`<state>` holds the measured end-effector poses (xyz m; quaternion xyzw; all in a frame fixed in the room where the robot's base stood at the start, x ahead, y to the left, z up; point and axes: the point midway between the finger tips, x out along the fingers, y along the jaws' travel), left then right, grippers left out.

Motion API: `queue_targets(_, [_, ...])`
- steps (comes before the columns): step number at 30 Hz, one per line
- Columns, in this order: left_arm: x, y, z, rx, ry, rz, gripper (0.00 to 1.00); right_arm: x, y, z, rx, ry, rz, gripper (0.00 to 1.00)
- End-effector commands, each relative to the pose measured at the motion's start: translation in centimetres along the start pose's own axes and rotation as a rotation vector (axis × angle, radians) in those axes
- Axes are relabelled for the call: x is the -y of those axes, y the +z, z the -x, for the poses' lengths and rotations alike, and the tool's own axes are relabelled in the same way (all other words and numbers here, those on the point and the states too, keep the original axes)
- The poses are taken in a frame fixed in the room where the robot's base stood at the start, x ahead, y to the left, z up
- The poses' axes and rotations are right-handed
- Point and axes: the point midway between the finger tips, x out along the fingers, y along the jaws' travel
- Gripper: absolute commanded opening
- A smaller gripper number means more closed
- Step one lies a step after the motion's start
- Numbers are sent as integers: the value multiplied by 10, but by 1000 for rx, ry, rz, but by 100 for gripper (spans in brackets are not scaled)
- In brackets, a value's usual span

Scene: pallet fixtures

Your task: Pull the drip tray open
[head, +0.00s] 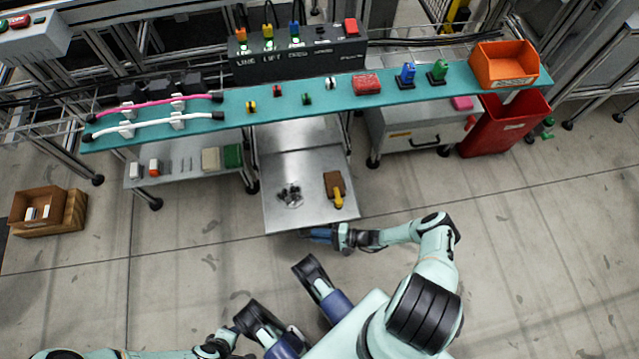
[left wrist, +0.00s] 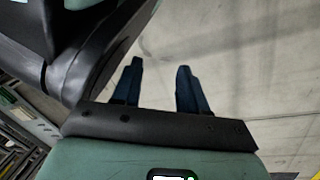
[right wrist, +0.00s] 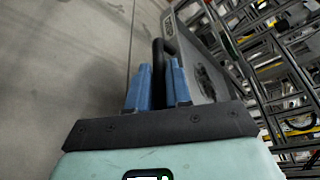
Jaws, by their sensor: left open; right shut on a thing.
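The drip tray (head: 300,212) is a flat grey metal tray that sticks out from under the teal bench, toward me. A dark cluster of small parts and a brown-and-yellow brush lie on it. My right gripper (head: 308,236) is at the tray's front edge. In the right wrist view the blue fingers of my right gripper (right wrist: 157,72) are shut on the dark tray handle (right wrist: 159,52), beside the tray front (right wrist: 190,50). My left gripper (left wrist: 158,80) is open and empty in the left wrist view, with bare floor behind it.
The teal bench (head: 330,106) carries connectors, cables and an orange bin (head: 503,64). A grey drawer cabinet (head: 415,130) and a red bin (head: 505,125) stand right of the tray. A low shelf (head: 185,180) stands left of it. The floor in front is clear.

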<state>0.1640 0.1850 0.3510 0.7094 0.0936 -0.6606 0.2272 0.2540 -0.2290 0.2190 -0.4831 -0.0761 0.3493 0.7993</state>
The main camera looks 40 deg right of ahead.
Motion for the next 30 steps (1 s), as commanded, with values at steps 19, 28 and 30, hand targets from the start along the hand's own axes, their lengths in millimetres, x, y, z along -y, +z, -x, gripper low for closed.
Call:
queue_targets(19, [0, 0, 0, -1, 0, 0, 43, 0, -1, 1, -2, 0, 0, 40])
queue_targets(28, [-10, -12, 11, -41, 19, -11, 43, 1, -1, 43, -6, 1, 1, 40])
queue_targets(30, [-14, -16, 14, -55, 25, -15, 43, 1, -1, 60, -6, 1, 1, 40])
